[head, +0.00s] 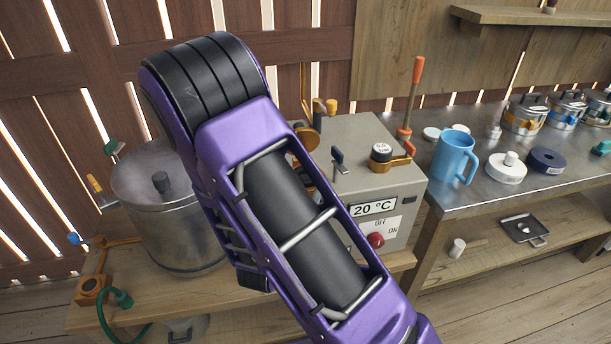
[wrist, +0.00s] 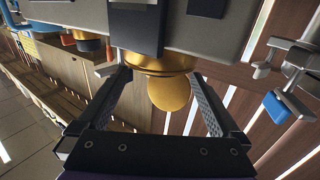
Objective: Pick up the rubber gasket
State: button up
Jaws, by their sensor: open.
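A dark blue ring-like disc (head: 546,160) lies flat on the metal table at the right in the head view. It may be the rubber gasket, but I cannot tell for certain. My gripper (wrist: 158,76) is open in the wrist view, its two fingers wide apart. A brass-coloured round part (wrist: 170,92) on a grey body shows beyond and between the fingers; I see no grip on it. In the head view my gripper is hidden behind my purple arm, and the dark disc is well to the right of the arm.
A blue mug (head: 454,157) and a white knobbed disc (head: 505,168) stand left of the dark disc. Lidded pots (head: 525,113) stand behind. A grey box (head: 405,205) reading 20 °C and a steel tank (head: 185,235) flank my arm. A wooden shelf (head: 550,20) hangs above.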

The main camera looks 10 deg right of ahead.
jog(key=x, duration=0.5)
jog(key=c, duration=1.3)
jog(key=shift+r, duration=0.1)
